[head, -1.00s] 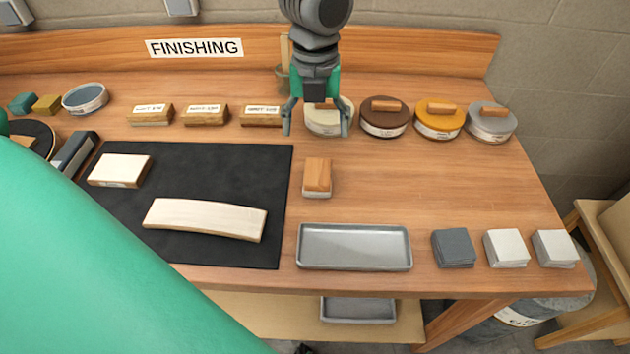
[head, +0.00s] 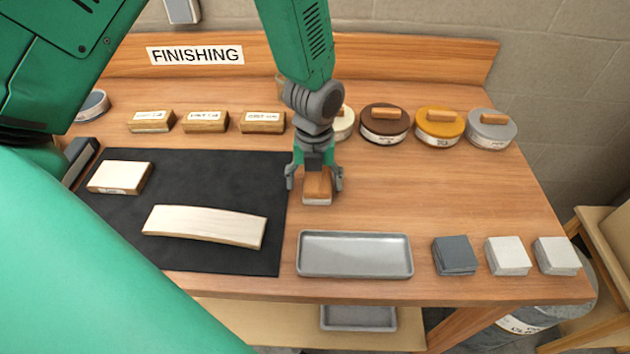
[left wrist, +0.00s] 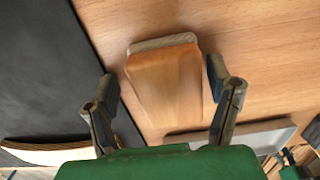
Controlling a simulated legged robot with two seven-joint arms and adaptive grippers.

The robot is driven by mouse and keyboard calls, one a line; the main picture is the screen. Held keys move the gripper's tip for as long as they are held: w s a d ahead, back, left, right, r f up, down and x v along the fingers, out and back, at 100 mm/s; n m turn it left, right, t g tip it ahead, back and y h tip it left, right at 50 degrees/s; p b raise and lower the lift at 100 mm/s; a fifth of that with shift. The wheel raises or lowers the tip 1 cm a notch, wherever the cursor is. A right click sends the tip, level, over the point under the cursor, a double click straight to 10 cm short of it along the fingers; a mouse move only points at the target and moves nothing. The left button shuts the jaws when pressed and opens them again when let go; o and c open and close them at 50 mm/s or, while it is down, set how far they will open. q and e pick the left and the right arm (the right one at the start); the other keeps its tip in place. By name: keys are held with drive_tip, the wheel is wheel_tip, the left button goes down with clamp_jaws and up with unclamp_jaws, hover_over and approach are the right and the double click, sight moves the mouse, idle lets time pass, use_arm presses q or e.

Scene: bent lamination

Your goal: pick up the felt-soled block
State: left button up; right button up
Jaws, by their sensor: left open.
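The felt-soled block (head: 317,190) is a wooden block with a pale grey-white layer at its base. In the left wrist view the block (left wrist: 166,82) lies between the fingertips (left wrist: 162,86), with a gap visible on both sides. The gripper is open and holds nothing. My right gripper is not in view.
A black mat (head: 215,180) at left carries a curved pale wood strip (head: 205,226) and a pale block (head: 119,177). A metal tray (head: 355,255) lies in front of the block. Round tins (head: 385,125) and labelled blocks (head: 205,122) line the back. Bench right of the block is clear.

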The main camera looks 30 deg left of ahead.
sight(319, 178)
use_arm(q)
drive_tip(key=shift+d, duration=0.45)
drive_tip(key=shift+d+r, duration=0.1)
drive_tip(key=shift+d, duration=0.1)
drive_tip(key=shift+c, duration=0.8)
drive_tip(key=shift+d, duration=0.2)
drive_tip(key=c, duration=1.1)
drive_tip(key=shift+s+a, duration=0.1)
drive_tip(key=shift+a, duration=0.3)
drive_tip(key=shift+a+r, duration=0.1)
drive_tip(key=shift+r, duration=0.05)
drive_tip(key=r, duration=0.9)
drive_tip(key=shift+d+r, duration=0.25)
drive_tip(key=shift+r, duration=0.1)
drive_tip(key=shift+a, duration=0.1)
